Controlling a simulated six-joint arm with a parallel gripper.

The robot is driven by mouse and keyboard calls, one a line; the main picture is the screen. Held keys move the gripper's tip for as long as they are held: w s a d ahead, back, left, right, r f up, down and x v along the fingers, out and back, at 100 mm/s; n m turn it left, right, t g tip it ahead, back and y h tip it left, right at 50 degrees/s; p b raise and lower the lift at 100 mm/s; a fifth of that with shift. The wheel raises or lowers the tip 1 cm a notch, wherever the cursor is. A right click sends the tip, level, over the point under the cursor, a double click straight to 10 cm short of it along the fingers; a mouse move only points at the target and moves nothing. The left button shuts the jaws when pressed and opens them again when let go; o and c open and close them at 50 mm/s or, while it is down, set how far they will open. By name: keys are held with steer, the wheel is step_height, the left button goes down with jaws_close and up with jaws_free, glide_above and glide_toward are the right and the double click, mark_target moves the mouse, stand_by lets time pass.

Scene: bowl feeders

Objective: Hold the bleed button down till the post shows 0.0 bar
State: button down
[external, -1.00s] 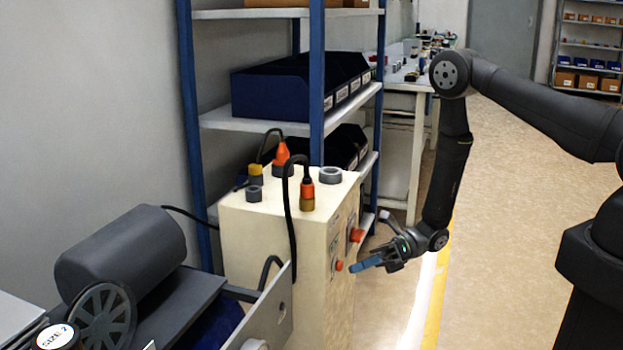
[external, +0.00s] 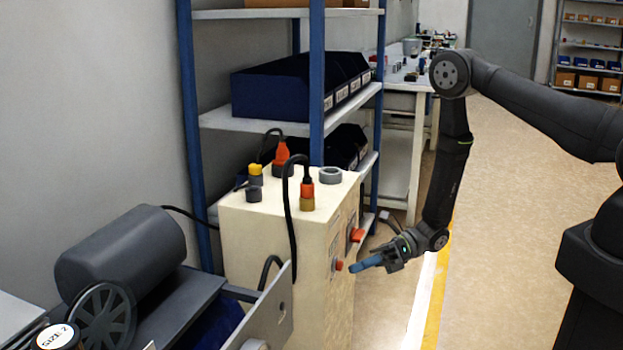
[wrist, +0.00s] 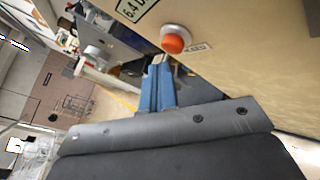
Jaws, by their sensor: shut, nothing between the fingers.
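The orange-red button (external: 338,265) is on the front face of the cream cabinet (external: 260,240). In the wrist view the button (wrist: 173,42) is a rounded orange cap on a pale collar, with a small label beside it that I cannot read surely. My gripper (external: 354,267) has blue fingers shut together and empty, pointing left at the button. In the wrist view the fingertips (wrist: 160,62) are just below the button. A small gap seems to lie between tips and cap.
A second red control (external: 356,235) sits higher on the cabinet front. Orange cable plugs (external: 307,193) stand on its top. A blue-post shelf (external: 317,90) stands behind. A grey motor (external: 120,255) is at left.

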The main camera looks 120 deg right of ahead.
steer(key=shift+w+d, duration=0.1)
steer(key=shift+w, duration=0.05)
steer(key=shift+w+d, duration=0.15)
steer(key=shift+d, duration=0.05)
stand_by(0.3)
steer(key=shift+w+d, duration=0.35)
stand_by(1.7)
steer(key=shift+s, duration=0.1)
stand_by(2.8)
steer(key=shift+s+a, duration=0.55)
steer(key=shift+a, duration=0.1)
steer(key=shift+s+a, duration=1.8)
steer(key=shift+w+d, duration=0.1)
steer(key=shift+s+a, duration=1.45)
